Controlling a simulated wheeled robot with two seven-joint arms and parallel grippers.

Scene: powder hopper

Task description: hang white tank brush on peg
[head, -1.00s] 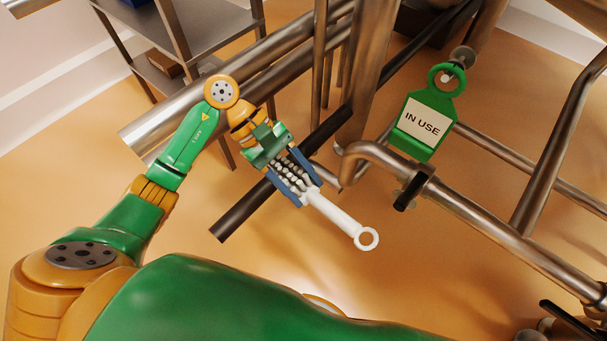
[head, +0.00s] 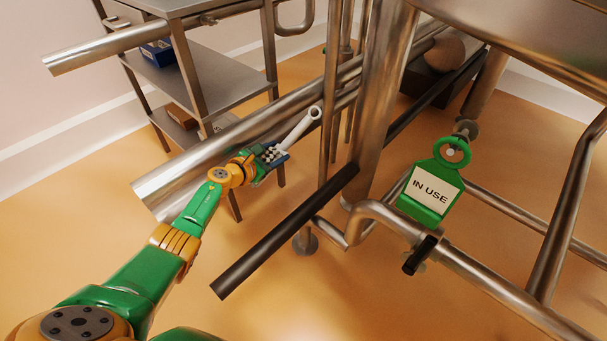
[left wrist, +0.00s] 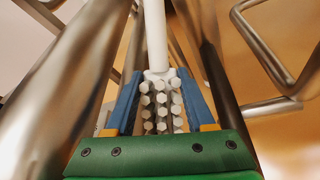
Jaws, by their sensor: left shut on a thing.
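My left gripper (head: 270,158) is shut on the white tank brush (head: 298,130) at its bristle end. The brush handle points up and to the right in the head view and ends in a ring. In the left wrist view, the blue fingers of the gripper (left wrist: 157,105) flank the bristles of the brush (left wrist: 158,88), and the handle runs away upward. A black peg (head: 418,256) sticks out of the steel pipe below the tag. A second peg-like knob (head: 466,129) carries the green IN USE tag (head: 432,190). My right gripper is out of view.
Thick steel pipes (head: 165,185) run close beside my left gripper. A dark bar (head: 285,232) juts toward me in front of a steel column (head: 378,100). A shelf rack (head: 235,85) stands behind at the left. The floor at lower middle is open.

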